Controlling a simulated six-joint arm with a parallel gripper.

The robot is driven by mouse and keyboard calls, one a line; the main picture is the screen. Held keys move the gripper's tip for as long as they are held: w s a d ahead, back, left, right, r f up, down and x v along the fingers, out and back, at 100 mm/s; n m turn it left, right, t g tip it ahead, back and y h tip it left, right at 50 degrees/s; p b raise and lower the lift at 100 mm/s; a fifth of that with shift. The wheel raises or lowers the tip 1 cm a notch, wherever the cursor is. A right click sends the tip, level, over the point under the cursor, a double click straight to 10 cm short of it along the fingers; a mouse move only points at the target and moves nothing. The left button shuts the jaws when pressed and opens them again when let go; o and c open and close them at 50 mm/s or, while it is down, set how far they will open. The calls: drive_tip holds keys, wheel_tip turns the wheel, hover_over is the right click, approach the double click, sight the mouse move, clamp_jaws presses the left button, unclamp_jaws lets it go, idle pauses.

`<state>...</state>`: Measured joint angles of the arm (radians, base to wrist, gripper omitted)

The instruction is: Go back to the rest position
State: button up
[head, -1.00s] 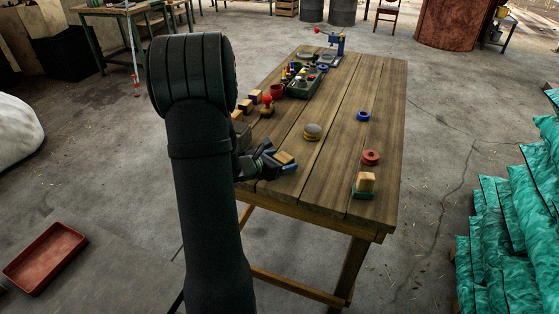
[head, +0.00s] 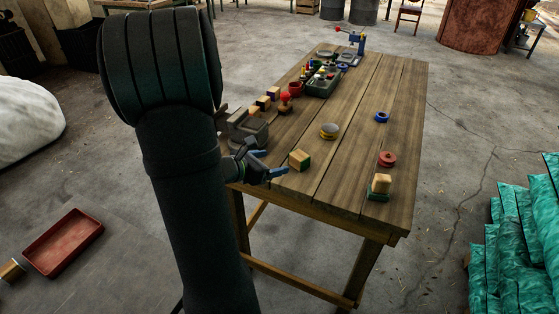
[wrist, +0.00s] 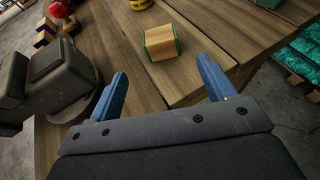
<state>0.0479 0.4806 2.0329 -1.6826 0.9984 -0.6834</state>
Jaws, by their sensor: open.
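My gripper (head: 268,175) is over the near left end of the wooden table (head: 345,170). In the wrist view its two blue fingers (wrist: 163,95) stand wide apart with nothing between them. A wooden block with green edges (head: 300,160) lies on the table just beyond the fingertips, apart from them. The same block shows in the wrist view (wrist: 162,43). My arm hides part of the table's left side in the head view.
On the table stand a grey-and-yellow round stack (head: 329,131), a red ring (head: 387,159), a blue ring (head: 382,117) and a block on a green base (head: 380,185). A dark tray (head: 322,85) holds small items. A red tray (head: 62,243) lies at lower left.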

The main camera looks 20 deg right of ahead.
sight(295, 158)
drive_tip(key=shift+s+a+r, duration=0.1)
drive_tip(key=shift+a, duration=0.15)
drive_tip(key=shift+d, duration=0.1)
drive_tip(key=x, duration=1.2)
drive_tip(key=shift+r, duration=1.5)
drive_tip(key=shift+f, duration=0.1)
